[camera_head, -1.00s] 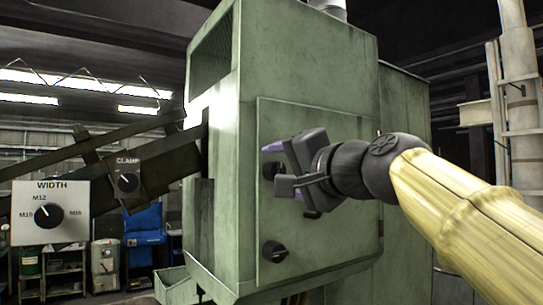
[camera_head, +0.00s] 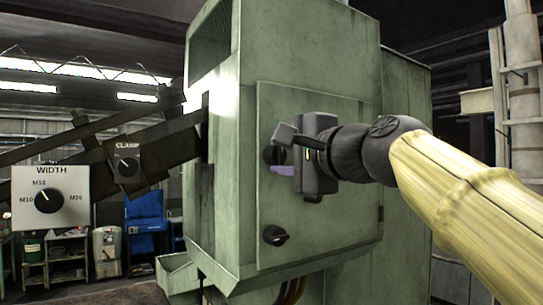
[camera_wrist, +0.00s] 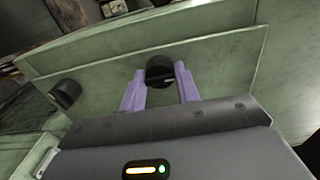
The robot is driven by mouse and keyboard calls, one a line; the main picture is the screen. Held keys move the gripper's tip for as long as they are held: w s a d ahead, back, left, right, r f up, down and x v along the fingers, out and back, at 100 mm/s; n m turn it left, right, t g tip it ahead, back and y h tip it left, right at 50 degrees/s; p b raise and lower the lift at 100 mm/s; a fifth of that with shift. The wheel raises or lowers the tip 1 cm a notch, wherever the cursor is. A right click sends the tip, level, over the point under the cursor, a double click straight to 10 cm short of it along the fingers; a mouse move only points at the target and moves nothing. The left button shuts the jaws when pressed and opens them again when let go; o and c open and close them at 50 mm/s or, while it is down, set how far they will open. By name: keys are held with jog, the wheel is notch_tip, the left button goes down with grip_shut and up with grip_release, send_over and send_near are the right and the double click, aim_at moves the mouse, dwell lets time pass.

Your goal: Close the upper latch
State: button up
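The upper latch (camera_head: 271,155) is a black round knob on the green cabinet door (camera_head: 340,110), partly hidden behind my gripper in the head view. In the wrist view the upper latch (camera_wrist: 160,71) sits between the two purple fingers of my gripper (camera_wrist: 160,82). One finger is on each side of it, and the fingers are apart. I cannot tell whether they touch the knob. In the head view my gripper (camera_head: 283,152) is at the door's left edge, level with the upper latch. The lower latch (camera_head: 275,235) is a similar black knob below, and it also shows in the wrist view (camera_wrist: 65,93).
A WIDTH dial panel (camera_head: 50,198) and a CLAMP knob box (camera_head: 127,163) stand left of the cabinet. A dark sloping chute (camera_head: 165,142) runs into the cabinet's left side. The door face around the lower latch is clear.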

grip_shut()
jog(key=shift+f+n+b, duration=0.2)
jog(key=shift+n+b, duration=0.45)
jog(key=shift+n, duration=0.05)
jog(key=n+b, duration=0.1)
jog(key=n, duration=0.2)
jog(key=shift+b, duration=0.3)
jog(key=shift+r+n, duration=0.15)
jog(key=shift+n, duration=0.45)
jog(key=n+b, duration=0.2)
jog(key=n, duration=0.1)
jog(key=shift+n, duration=1.2)
jog(key=o, duration=0.9)
grip_release()
jog(key=shift+c, duration=0.2)
